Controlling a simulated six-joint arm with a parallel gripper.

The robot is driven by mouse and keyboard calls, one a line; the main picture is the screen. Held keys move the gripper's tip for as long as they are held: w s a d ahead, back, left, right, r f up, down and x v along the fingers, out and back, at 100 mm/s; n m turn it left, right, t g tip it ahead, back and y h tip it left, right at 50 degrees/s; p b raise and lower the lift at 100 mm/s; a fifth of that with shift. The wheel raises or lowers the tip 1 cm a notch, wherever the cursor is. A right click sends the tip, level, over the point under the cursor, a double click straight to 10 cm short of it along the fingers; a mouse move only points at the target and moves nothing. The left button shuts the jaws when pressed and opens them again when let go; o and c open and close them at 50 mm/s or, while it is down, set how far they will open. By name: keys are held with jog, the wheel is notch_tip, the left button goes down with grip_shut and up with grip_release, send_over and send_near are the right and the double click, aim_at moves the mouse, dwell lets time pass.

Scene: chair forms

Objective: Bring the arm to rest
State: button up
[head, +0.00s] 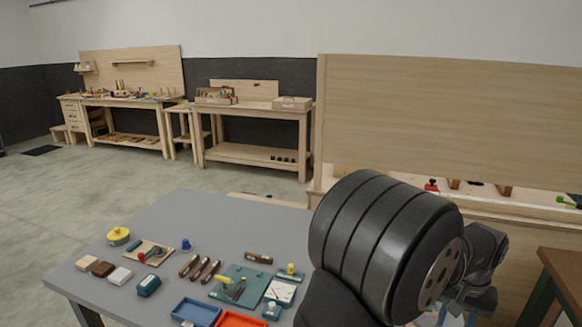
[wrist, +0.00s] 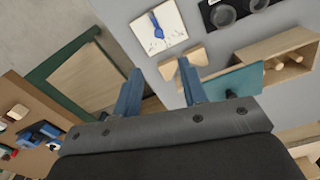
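My gripper (wrist: 160,85) shows in the wrist view with its two blue fingers spread apart. Nothing is held between them. Below and beyond the fingers are a grey tabletop edge and a wooden bow-tie-shaped piece (wrist: 183,65), which looks apart from the fingers. In the head view my dark arm fills the lower right and hides part of the scene behind it. The fingers cannot be made out clearly there.
The grey table (head: 185,215) carries several small tools and blocks, a blue tray (head: 195,312) and an orange tray (head: 241,320). A wooden workbench (head: 255,152) stands behind. In the wrist view, a white picture tile (wrist: 158,27) and wooden box (wrist: 276,58) lie on the grey surface.

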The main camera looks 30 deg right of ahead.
notch_tip(320, 180, down, 8)
jog(key=a+m, duration=0.1)
jog(key=m, duration=0.1)
jog(key=shift+w, duration=0.35)
jog(key=shift+o, duration=0.2)
jog(key=o, duration=1.3)
jog(key=w+d+r+n+t+h, duration=0.1)
jog(key=w+r+n+t+h, duration=0.1)
jog(key=w+r, duration=0.6)
jog(key=w+r+n+t+h, duration=0.1)
jog(key=w+r+n, duration=0.25)
jog(key=r, duration=0.75)
jog(key=x, duration=0.9)
jog(key=shift+d+m, duration=0.35)
jog(key=shift+m, duration=0.1)
jog(key=shift+w, duration=0.15)
